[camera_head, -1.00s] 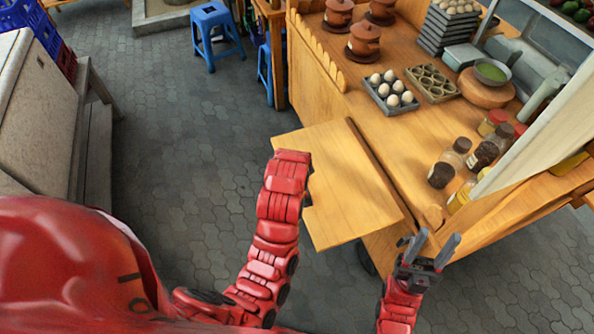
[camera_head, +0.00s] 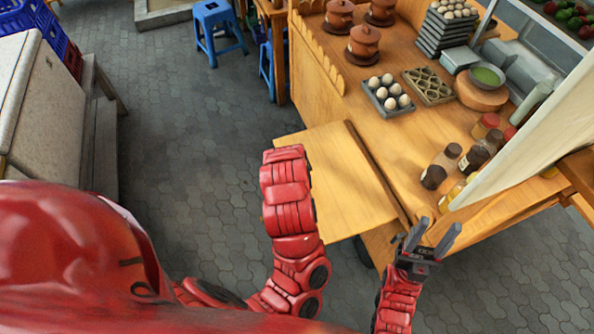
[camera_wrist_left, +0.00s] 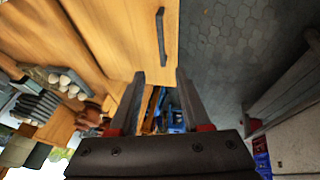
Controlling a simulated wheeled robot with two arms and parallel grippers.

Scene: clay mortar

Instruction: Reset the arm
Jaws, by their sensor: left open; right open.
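My right gripper (camera_head: 431,236) is open and empty in the head view, its fingers pointing up beside the front edge of the wooden stall. My left arm (camera_head: 290,205) stands in the middle of the head view, in front of the stall's wooden side shelf (camera_head: 345,185). The left gripper's fingers are hidden in the head view. The left wrist view shows the left gripper (camera_wrist_left: 160,85) open, with nothing between its fingers. A wooden panel with a dark handle (camera_wrist_left: 162,37) lies beyond the fingertips there.
The stall counter (camera_head: 400,135) holds a tray of eggs (camera_head: 387,95), clay pots (camera_head: 363,42), a green bowl (camera_head: 488,76) and several jars (camera_head: 445,160). Blue stools (camera_head: 217,28) stand at the back. A pale bench (camera_head: 40,105) is at the left. Paved floor between is clear.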

